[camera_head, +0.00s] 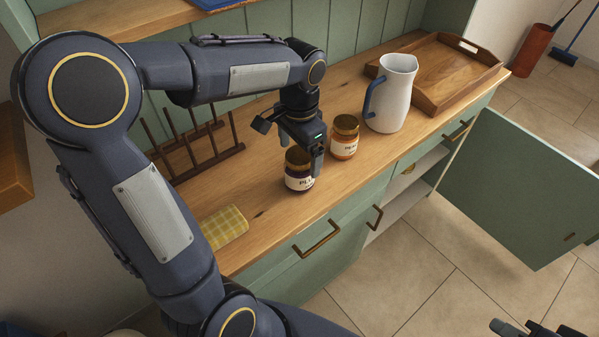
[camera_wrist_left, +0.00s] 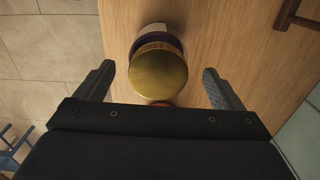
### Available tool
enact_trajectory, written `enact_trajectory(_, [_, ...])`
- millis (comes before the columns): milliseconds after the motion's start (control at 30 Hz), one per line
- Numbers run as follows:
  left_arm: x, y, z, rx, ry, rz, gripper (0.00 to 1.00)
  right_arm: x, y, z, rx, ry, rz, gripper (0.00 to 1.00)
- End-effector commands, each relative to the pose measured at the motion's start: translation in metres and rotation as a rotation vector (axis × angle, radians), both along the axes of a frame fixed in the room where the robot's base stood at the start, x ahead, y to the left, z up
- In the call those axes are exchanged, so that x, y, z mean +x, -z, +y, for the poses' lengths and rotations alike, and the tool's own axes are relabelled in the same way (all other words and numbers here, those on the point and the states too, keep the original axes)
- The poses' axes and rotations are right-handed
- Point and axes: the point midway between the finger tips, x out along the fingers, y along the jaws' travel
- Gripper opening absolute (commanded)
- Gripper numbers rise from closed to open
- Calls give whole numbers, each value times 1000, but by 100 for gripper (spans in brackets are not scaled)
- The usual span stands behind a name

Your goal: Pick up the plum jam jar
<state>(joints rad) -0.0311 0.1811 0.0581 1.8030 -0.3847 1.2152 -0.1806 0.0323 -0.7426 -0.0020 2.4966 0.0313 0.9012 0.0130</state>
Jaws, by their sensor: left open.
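The plum jam jar (camera_head: 299,180) is a dark jar with a gold lid and a white label reading "PLU", upright near the counter's front edge. My left gripper (camera_head: 290,145) is open above it, and one finger hides part of the jar's right side. In the left wrist view the jar's gold lid (camera_wrist_left: 158,76) lies centred between the two open fingers, with gaps on both sides. My right gripper (camera_head: 530,330) shows only partly at the bottom right corner, away from the counter.
An orange jam jar (camera_head: 344,143) stands close behind the plum jar, to its right. A white jug (camera_head: 392,100) and wooden tray (camera_head: 470,85) stand farther right. A dark rack (camera_head: 190,150) and yellow cloth (camera_head: 222,228) are left. A green cabinet door (camera_head: 530,190) hangs open.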

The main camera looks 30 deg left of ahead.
Motion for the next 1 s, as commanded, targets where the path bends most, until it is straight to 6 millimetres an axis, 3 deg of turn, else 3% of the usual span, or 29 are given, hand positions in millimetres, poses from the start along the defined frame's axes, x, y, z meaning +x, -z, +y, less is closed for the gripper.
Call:
enact_trajectory(233, [-2,36,-1,1,0,4,89,0,-1,0,0,0,0,25])
enact_trajectory(533, [-2,40,-1,0,-1,1,88,0,-1,0,0,0,0,25])
enact_trajectory(1000, [-1,39,-1,-1,-1,-2,28,0,-1,0,0,0,0,25])
